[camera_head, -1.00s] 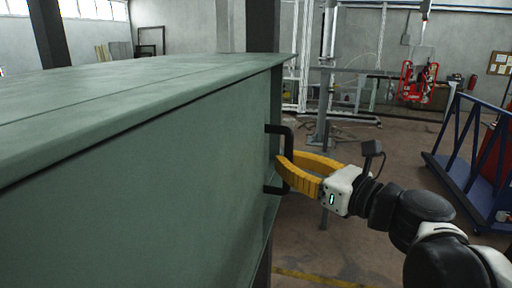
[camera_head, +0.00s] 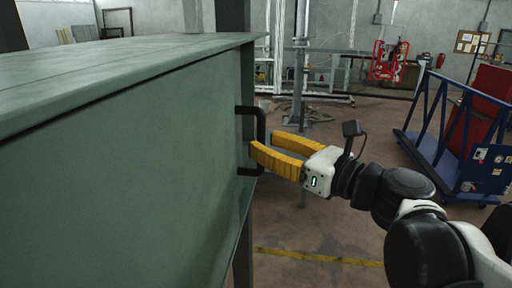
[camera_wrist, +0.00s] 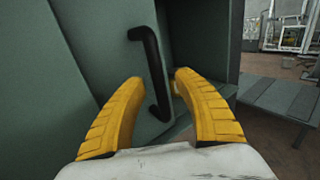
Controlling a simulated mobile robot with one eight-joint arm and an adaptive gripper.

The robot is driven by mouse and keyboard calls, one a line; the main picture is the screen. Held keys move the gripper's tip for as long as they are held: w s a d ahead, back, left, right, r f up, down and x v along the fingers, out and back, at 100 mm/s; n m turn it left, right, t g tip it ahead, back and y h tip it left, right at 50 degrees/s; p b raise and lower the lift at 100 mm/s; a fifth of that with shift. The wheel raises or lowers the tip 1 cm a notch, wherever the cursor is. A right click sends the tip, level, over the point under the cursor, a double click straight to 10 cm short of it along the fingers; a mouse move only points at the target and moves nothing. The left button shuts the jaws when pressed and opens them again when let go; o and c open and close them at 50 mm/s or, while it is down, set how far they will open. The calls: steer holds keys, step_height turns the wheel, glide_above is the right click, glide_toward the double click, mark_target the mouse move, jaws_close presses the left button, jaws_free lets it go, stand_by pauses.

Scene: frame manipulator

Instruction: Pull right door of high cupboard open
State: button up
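The green cupboard (camera_head: 120,150) fills the left of the head view. Its black bar handle (camera_head: 261,126) stands out near the right edge, and it shows upright but tilted in the wrist view (camera_wrist: 150,62). My gripper (camera_head: 262,142) is at the handle, its yellow fingers spread. In the wrist view my gripper (camera_wrist: 160,78) is open, one finger on each side of the handle's lower part. Whether a finger touches the bar cannot be told. The door panel (camera_wrist: 115,60) bearing the handle ends at a dark edge, with another green panel (camera_wrist: 200,40) beyond it.
A blue cart frame (camera_head: 450,150) stands at the right beside a red cabinet (camera_head: 490,105). A red rack (camera_head: 388,62) stands at the back wall. Floor with a yellow line (camera_head: 310,257) is clear right of the cupboard.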

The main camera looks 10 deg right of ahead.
steer(key=v, duration=1)
steer(key=shift+s, duration=0.2)
